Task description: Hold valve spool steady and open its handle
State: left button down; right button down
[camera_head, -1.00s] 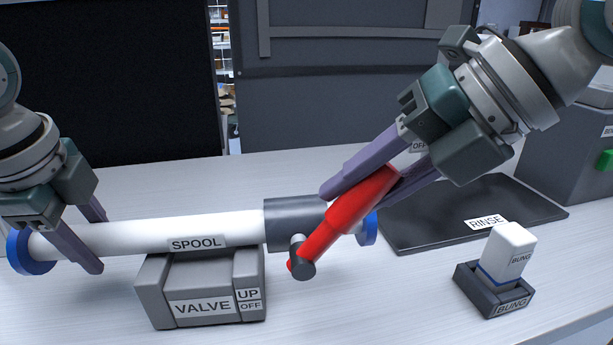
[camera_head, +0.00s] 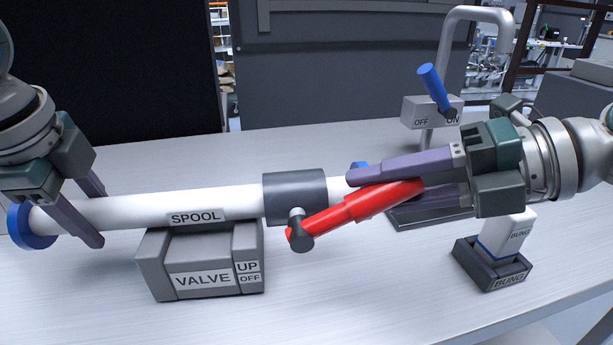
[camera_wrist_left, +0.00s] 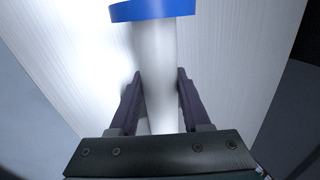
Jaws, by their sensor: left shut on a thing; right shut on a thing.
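The white valve spool (camera_head: 130,213) lies level across a grey cradle marked VALVE (camera_head: 200,272), with blue end flanges and a dark grey valve body (camera_head: 294,195). My left gripper (camera_head: 98,217) is shut on the white pipe near its left end. The left wrist view shows the pipe (camera_wrist_left: 158,80) between the two fingers (camera_wrist_left: 158,98), below the blue flange (camera_wrist_left: 152,10). The red handle (camera_head: 345,212) runs from a dark pivot in front of the valve body to the right and slightly upward. My right gripper (camera_head: 385,187) is shut on the handle's outer end and partly hides the spool's right end.
A white bung (camera_head: 508,237) stands in a dark holder (camera_head: 490,268) at the right. Behind the right gripper are a dark rinse tray (camera_head: 405,218), partly hidden, and a tap with a blue lever (camera_head: 434,88) and OFF/ON labels. The front table is clear.

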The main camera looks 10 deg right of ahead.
dwell(0.5)
jog(key=c, duration=0.5)
grip_release()
jog(key=shift+c, duration=0.2)
jog(key=shift+d+f, duration=0.1)
jog(key=shift+s, duration=0.1)
jog(key=v, duration=1.2)
